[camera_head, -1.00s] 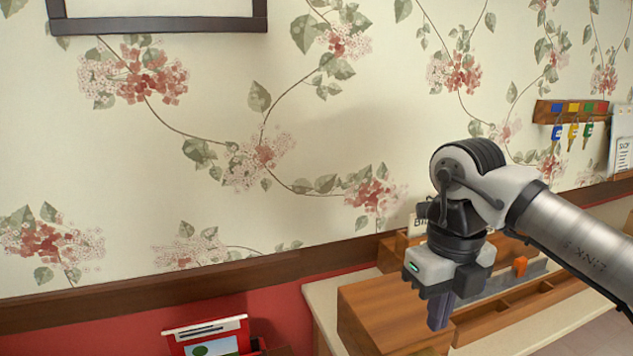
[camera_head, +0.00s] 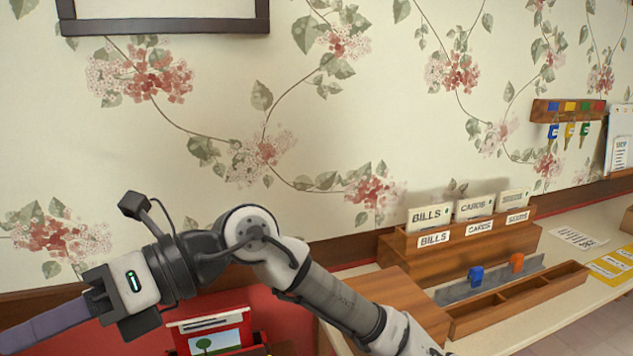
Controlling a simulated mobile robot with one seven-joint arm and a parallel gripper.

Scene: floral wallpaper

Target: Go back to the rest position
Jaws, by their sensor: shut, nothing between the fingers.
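My gripper (camera_head: 50,326) is at the lower left, at the end of my arm, pointing left in front of the wall. Its purple-grey fingers are together with nothing between them, and their far end reaches the left picture edge. The gripper is clear of the desk and touches nothing that I can see. My arm comes up from the bottom of the picture and bends left at a high elbow.
A wooden sorter (camera_head: 462,238) with BILLS and CARDS labels stands on the desk (camera_head: 600,258) at right. A red picture box (camera_head: 212,333) is behind my arm. Keys hang on a rack (camera_head: 569,111).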

